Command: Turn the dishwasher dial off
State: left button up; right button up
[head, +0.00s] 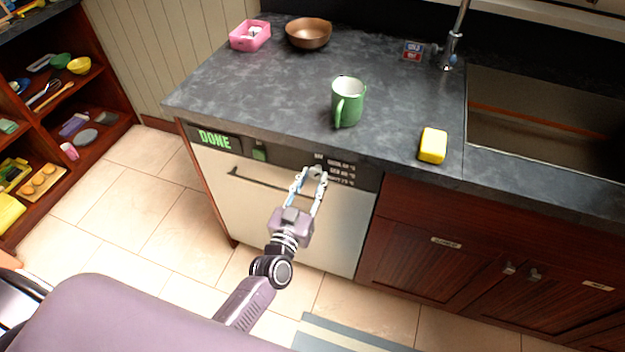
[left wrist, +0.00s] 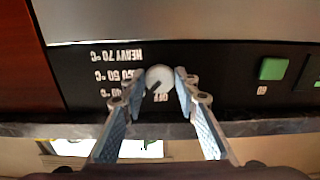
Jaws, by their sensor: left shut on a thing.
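The dishwasher (head: 290,205) is built in under the counter, with a pale door and a black control panel. Its round light-grey dial (left wrist: 159,78) sits on the panel. In the left wrist view the labels are upside down, with OFF just below the dial and temperature settings to its left. A dark pointer mark on the dial slants to the lower left, near OFF and the lowest temperature label. My left gripper (left wrist: 157,84) has its fingers on either side of the dial and is shut on it. My right gripper is not in view.
A lit DONE display (head: 214,138) and a green button (head: 259,153) are on the panel's left, and a bar handle below.

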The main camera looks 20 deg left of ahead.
pick_arm(q)
jog(key=n, duration=0.4)
jog(key=shift+d+n, duration=0.1)
jog(key=shift+n, duration=2.2)
jog(key=o, duration=1.1)
jog(key=shift+s, duration=0.1)
